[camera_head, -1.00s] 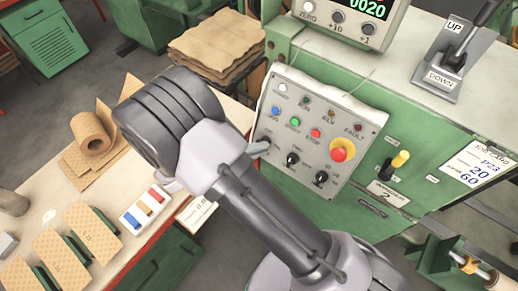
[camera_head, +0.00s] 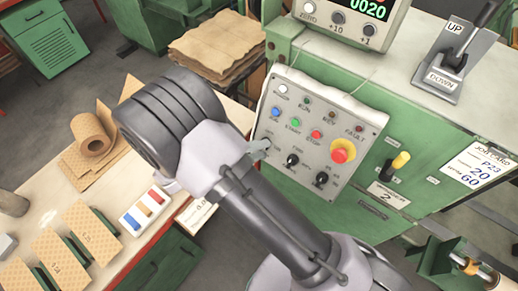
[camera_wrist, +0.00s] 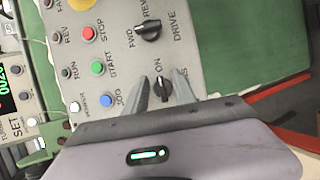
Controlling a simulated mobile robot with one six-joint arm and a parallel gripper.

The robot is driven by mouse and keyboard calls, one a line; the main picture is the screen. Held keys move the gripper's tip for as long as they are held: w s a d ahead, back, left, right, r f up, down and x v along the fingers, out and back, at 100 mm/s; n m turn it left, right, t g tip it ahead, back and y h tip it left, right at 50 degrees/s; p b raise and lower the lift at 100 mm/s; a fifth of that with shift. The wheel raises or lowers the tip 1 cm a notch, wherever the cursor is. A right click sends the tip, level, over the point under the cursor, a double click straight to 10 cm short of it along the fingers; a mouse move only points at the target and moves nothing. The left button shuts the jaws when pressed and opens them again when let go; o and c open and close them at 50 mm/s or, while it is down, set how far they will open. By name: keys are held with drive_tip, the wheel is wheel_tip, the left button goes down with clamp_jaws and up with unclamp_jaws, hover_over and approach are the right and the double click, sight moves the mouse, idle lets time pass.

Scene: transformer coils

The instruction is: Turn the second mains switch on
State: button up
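The green machine's grey control panel (camera_head: 315,133) has three black rotary knobs in its bottom row. My gripper (camera_head: 262,146) is at the leftmost one, which it mostly hides in the head view. In the wrist view that black knob (camera_wrist: 161,89), with "ON" printed beside it, lies between the two fingertips of my gripper (camera_wrist: 163,88). The fingers stand either side of it with small gaps visible, so the gripper looks open around it. A plate with a "2" (camera_head: 388,194) is on the machine below a yellow-tipped lever (camera_head: 397,162).
The drive knob (camera_wrist: 149,29) is close to my fingers; a red emergency button (camera_head: 342,151) sits farther right. Blue (camera_wrist: 106,100), green (camera_wrist: 97,68) and red (camera_wrist: 88,34) buttons are nearby. A workbench (camera_head: 25,225) with a paper roll (camera_head: 95,140) stands left.

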drive_tip(key=p+v, duration=0.3)
drive_tip(key=v, duration=1.4)
drive_tip(key=shift+s, duration=0.15)
drive_tip(key=shift+a, duration=0.15)
drive_tip(key=d+r+m+g+y+b, duration=0.2)
drive_tip(key=d+r+m+g+y, duration=0.15)
drive_tip(key=d, duration=0.45)
drive_tip(key=d+r+m+g+y+b, duration=0.2)
drive_tip(key=d+r+g+y, duration=0.1)
drive_tip(key=d+r, duration=0.3)
drive_tip(key=s+d+r+m+t+y+b, duration=0.3)
drive_tip(key=s+d+m+t+y, duration=0.3)
drive_tip(key=d, duration=0.3)
drive_tip(key=shift+s+d+r+y, duration=0.2)
drive_tip(key=shift+s+r+y, duration=0.45)
drive_tip(key=shift+y, duration=0.2)
